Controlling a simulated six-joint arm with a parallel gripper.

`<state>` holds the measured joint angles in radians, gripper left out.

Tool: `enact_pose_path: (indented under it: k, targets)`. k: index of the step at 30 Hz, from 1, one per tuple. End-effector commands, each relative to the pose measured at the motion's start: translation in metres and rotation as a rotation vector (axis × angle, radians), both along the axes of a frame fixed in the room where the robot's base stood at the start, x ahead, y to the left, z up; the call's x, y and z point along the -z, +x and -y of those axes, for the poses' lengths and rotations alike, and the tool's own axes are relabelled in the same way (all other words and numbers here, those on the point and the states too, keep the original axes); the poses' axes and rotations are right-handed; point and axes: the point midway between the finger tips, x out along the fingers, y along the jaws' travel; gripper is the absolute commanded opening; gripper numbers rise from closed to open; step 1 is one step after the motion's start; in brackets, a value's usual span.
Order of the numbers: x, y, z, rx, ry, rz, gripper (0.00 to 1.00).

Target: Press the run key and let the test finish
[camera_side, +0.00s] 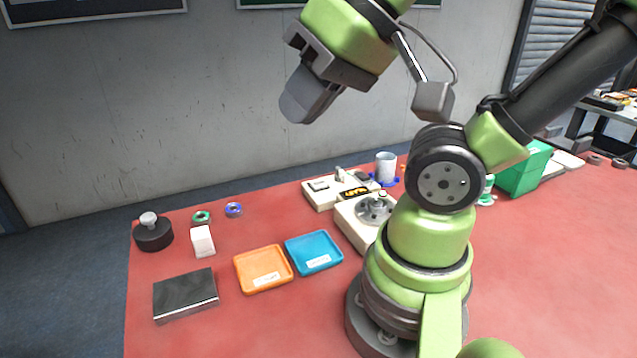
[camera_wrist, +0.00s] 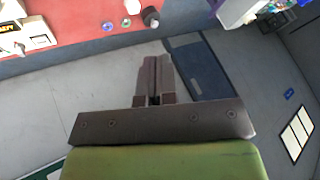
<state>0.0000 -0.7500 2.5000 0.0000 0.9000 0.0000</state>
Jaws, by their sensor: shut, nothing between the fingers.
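A cream machine with a round dial-like top and an amber display (camera_side: 355,192) stands on the red table, beside my arm's base. A second cream unit (camera_side: 320,196) with a small raised part sits just behind it. Part of the cream equipment also shows at the top left edge of the wrist view (camera_wrist: 38,41). I cannot make out which part is the run key. My gripper (camera_side: 297,106) is shut and empty, high above the table's back side and well apart from the machine. Its closed fingers show in the wrist view (camera_wrist: 154,78).
An orange tray (camera_side: 262,286) and a blue tray (camera_side: 314,268) lie in front of the machine. A dark flat block (camera_side: 185,305), a white block (camera_side: 202,243), a black knobbed weight (camera_side: 153,235) and small rings are at the left. A green bin (camera_side: 520,178) stands at the right.

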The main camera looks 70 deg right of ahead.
Motion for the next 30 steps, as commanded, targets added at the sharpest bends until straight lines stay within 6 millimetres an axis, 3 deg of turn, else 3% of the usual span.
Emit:
enact_pose_path:
  k: [15, 19, 23, 30]
  targets:
    - [0.000, 0.001, 0.000, 0.003, -0.001, 0.000, 0.00]
    - [0.001, 0.010, 0.008, 0.053, -0.011, -0.003, 0.00]
    - [0.005, 0.035, 0.033, 0.188, -0.038, -0.004, 0.00]
    - [0.028, 0.088, 0.112, 0.510, -0.089, 0.015, 0.00]
